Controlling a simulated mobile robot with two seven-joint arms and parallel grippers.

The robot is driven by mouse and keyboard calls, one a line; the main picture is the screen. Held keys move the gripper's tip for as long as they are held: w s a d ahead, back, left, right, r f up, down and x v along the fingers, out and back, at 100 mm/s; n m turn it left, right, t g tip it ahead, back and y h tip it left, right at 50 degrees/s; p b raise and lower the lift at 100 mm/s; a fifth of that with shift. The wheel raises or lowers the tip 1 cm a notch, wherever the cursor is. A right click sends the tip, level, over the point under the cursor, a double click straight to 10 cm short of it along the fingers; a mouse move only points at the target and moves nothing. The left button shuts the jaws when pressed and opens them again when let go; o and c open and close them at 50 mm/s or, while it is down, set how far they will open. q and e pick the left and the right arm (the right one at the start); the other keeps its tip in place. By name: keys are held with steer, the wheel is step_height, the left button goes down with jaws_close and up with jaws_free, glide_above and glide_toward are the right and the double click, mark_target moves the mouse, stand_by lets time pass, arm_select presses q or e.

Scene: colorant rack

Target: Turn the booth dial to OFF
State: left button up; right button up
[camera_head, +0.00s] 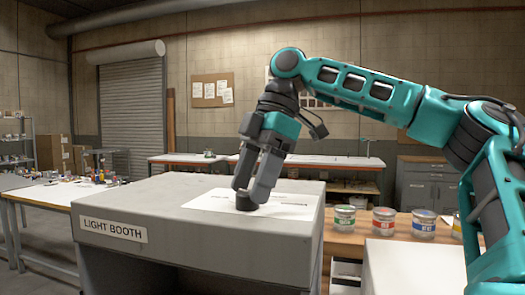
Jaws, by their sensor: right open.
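The grey light booth (170,200) bears a "LIGHT BOOTH" label on its front edge. A small black dial (246,203) sits on a white panel (208,203) on the booth's top. My right gripper (251,192) points down at the dial, with its grey fingertips right at the knob. It is open; whether either finger touches the dial I cannot tell. The fingers partly hide the dial and the panel behind it, and I cannot read the dial's setting. My left gripper is not in view.
A cluttered table (65,195) is at the left. The booth top left of the panel is clear.

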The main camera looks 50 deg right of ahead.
steer(key=v, duration=1.2)
steer(key=shift+s, duration=0.1)
